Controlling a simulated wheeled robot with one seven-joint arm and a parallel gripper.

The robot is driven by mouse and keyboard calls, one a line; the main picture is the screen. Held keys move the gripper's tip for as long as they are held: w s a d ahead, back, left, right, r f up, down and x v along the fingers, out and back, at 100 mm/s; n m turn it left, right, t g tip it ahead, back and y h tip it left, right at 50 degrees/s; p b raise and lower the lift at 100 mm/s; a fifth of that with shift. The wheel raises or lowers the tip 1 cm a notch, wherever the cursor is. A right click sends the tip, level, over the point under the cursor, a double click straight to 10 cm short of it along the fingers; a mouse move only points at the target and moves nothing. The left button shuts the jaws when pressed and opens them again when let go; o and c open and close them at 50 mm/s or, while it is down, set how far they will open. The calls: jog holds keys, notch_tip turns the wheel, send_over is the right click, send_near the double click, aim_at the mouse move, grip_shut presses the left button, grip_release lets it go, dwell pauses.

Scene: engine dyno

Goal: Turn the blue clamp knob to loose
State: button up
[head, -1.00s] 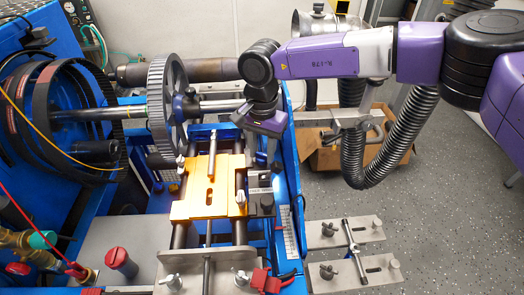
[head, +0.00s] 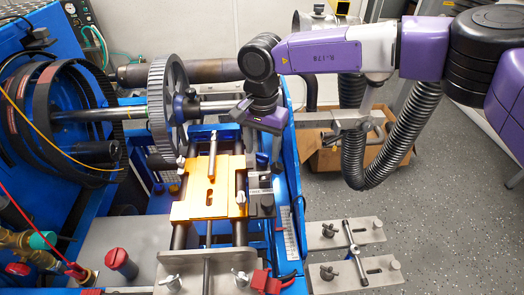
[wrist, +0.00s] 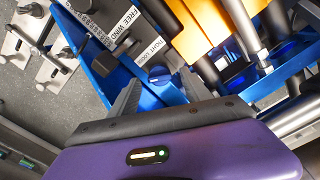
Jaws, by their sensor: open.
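My gripper (wrist: 160,92) is open, with one grey finger on each side in front of the knob. The jaws appear empty, and I cannot tell whether a finger touches the knob. In the head view my gripper (head: 262,145) points down over the blue frame at the right of the gold plate. I cannot make out the knob there.
The gold plate (head: 190,208) on dark rails lies left of my gripper. A large grey toothed wheel (head: 168,110) and a steel shaft (head: 215,106) are close by. Metal fixture plates (head: 345,232) lie at the lower right. Grey floor is clear further right.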

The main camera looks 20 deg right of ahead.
aim_at(262, 155)
notch_tip(262, 155, up, 7)
jog(key=shift+f+b, duration=0.2)
jog(key=shift+b, duration=0.1)
dwell(0.4)
